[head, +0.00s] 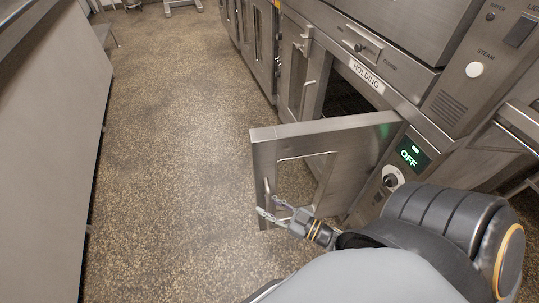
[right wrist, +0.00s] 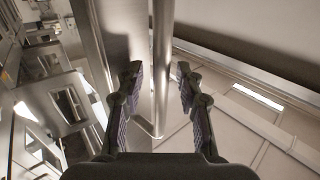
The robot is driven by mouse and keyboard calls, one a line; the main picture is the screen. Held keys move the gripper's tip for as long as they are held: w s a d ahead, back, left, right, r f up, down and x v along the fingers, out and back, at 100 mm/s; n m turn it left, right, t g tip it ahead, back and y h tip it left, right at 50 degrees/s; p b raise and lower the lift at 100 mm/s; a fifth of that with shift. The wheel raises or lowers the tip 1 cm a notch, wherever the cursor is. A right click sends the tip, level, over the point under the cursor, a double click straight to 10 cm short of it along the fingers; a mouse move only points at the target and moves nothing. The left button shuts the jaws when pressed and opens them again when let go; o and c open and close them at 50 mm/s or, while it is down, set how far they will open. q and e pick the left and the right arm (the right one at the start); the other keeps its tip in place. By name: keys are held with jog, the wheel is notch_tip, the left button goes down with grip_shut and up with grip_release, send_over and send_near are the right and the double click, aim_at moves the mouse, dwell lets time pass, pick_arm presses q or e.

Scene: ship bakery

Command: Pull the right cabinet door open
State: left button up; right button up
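The right cabinet door (head: 285,155) of the holding cabinet stands swung out into the aisle, hinged near the control panel. Its window shows an opening through the frame. A vertical bar handle (head: 267,190) is at the door's free edge. My right gripper (head: 270,207) is at the lower part of this handle. In the right wrist view the handle (right wrist: 160,60) runs upright between the two fingers of the gripper (right wrist: 157,75), with space on both sides. The fingers are apart, and I see no clear contact. My left gripper is not in view.
The left cabinet door (head: 296,65) looks closed. The control panel (head: 413,153) reads OFF beside the hinge side. A counter (head: 50,150) runs along the left. The speckled floor (head: 175,130) between is clear.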

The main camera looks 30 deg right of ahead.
jog(key=v, duration=1.2)
dwell(0.3)
